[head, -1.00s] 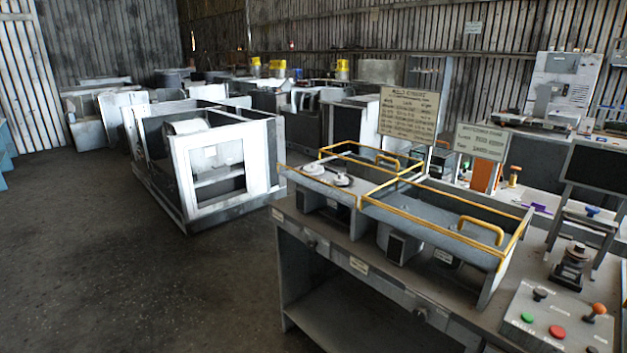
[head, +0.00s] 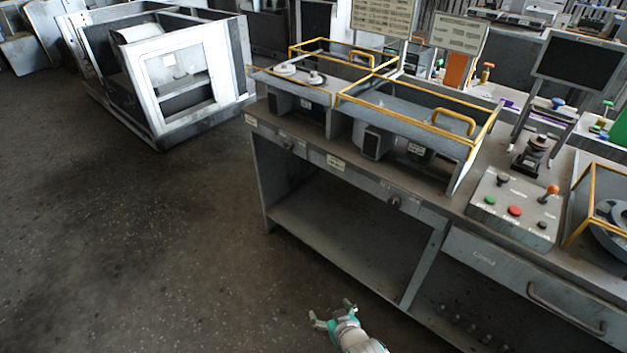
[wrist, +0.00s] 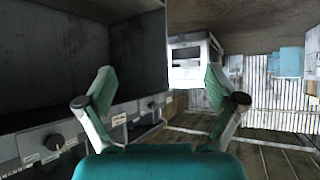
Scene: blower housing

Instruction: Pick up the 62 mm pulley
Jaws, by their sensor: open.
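Two small pale pulley-like discs lie in the left yellow-railed tray on the workbench in the head view: one disc (head: 286,69) at the left and one disc (head: 316,78) with a dark centre at the right. I cannot tell from their size which is the 62 mm pulley. My gripper (head: 331,313) is low in front of the bench, over the floor, well away from the tray. In the wrist view my gripper (wrist: 165,92) has its two fingers spread wide with nothing between them.
The workbench (head: 262,128) has an open lower shelf (head: 330,228). The right tray (head: 400,97) looks empty. A button panel (head: 514,208) and a monitor (head: 579,61) stand to the right. A white-framed housing (head: 180,80) stands at the left. The floor (head: 130,230) there is clear.

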